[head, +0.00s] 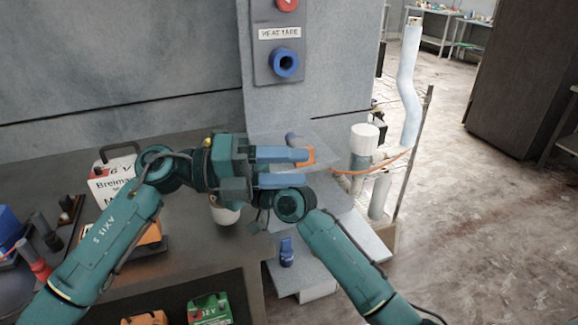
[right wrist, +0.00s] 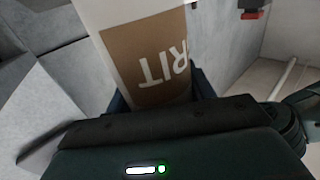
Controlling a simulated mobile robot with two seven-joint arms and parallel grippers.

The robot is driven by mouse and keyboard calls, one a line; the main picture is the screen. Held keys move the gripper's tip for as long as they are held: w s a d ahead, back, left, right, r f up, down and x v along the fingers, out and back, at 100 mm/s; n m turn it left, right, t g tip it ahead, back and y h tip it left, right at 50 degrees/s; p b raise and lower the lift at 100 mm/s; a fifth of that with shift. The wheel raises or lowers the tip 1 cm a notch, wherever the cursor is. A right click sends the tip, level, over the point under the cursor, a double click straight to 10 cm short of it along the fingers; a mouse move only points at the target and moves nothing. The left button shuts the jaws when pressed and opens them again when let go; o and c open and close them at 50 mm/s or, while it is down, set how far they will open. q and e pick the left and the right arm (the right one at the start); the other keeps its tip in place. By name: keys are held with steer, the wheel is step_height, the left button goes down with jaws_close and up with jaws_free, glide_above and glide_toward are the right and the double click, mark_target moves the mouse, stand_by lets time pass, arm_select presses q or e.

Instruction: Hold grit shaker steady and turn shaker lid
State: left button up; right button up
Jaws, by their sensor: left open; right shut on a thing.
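The grit shaker (right wrist: 148,62) is a white cylinder with a brown label reading "RIT", the rest cut off. In the right wrist view it stands between the blue fingers of my right gripper (right wrist: 162,94), which is shut on it. In the head view a pale rounded part, apparently the shaker's lower end (head: 225,215), shows below my left gripper's body. My left gripper (head: 304,168) is open, its two blue fingers apart and pointing right, with nothing held between them. The shaker lid is hidden in the head view and out of frame in the right wrist view.
A white labelled battery box (head: 108,184) and dark bench lie left. A green 12V box (head: 209,309) sits front. A grey panel with a blue ring (head: 285,64) stands behind. A blue item (head: 287,252) is on the pale steps.

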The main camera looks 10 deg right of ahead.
steer(key=shift+r, duration=0.15)
arm_select(q)
steer(key=w+a+f+m+t+y, duration=0.15)
steer(key=w+a+t, duration=0.25)
steer(key=a+t, duration=0.4)
steer(key=w+a+r+m+t+y, duration=0.1)
steer(key=w+a+m+t+y, duration=0.15)
steer(key=a+t, duration=0.6)
steer(key=shift+g+h, duration=0.5)
steer(key=shift+g, duration=0.45)
steer(key=x, duration=0.3)
steer(key=w+x, duration=0.1)
steer(key=x, duration=0.3)
steer(key=a+x, duration=0.1)
steer(key=x, duration=0.2)
steer(key=shift+w+d+f, duration=0.25)
steer(key=shift+w, duration=0.1)
steer(key=c, duration=1)
